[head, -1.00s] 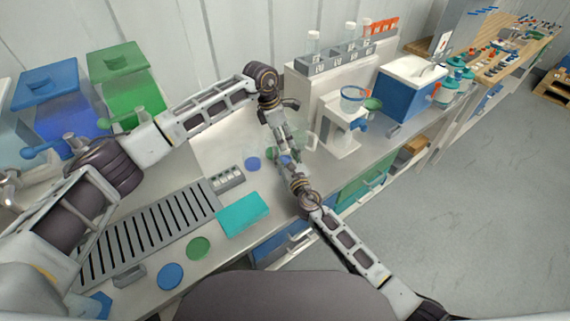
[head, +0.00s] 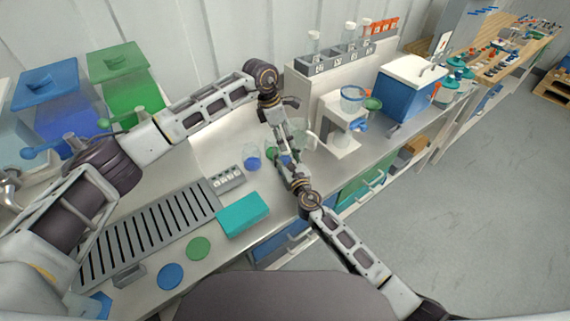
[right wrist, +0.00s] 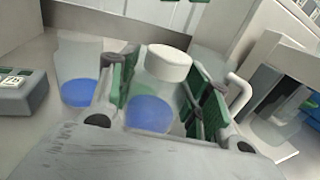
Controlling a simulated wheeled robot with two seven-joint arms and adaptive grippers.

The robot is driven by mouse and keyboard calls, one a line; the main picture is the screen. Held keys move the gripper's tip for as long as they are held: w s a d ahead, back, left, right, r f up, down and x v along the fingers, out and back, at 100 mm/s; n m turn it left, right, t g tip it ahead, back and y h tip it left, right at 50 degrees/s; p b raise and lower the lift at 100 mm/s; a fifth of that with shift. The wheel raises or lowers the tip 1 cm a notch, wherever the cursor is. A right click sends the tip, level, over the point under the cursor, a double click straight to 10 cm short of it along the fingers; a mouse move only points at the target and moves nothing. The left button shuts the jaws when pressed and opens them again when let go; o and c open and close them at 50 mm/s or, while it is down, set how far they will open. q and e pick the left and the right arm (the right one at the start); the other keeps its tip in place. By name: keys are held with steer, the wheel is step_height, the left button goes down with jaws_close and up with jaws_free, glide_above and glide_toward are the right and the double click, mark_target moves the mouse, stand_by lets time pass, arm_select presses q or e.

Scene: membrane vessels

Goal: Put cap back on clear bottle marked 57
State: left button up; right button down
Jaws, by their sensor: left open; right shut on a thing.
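In the right wrist view, a clear bottle (right wrist: 150,112) with blue liquid stands upright between the green pads of my right gripper (right wrist: 165,95), which is shut on it. A white cap (right wrist: 168,63) sits on the bottle's mouth; whether it is fully seated I cannot tell. No number can be read on the bottle. In the head view my left gripper (head: 283,143) is open and points down just above my right gripper (head: 287,170). The bottle is mostly hidden there by the two grippers. My left gripper does not show in the right wrist view.
A second clear vessel with blue liquid (right wrist: 78,85) stands left of the held bottle, also in the head view (head: 252,160). A labelled grey rack (head: 228,178), a teal box (head: 243,214) and a white stand (head: 343,130) are nearby. A slotted grate (head: 150,230) lies at left.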

arm_select(q)
steer(key=v, duration=1.1)
steer(key=shift+r, duration=0.4)
steer(key=shift+a, duration=0.15)
arm_select(e)
steer(key=c, duration=0.6)
jaws_free()
steer(key=shift+s, duration=0.15)
steer(key=v, duration=1.1)
steer(key=shift+s+d, duration=0.15)
steer(key=shift+s, duration=0.2)
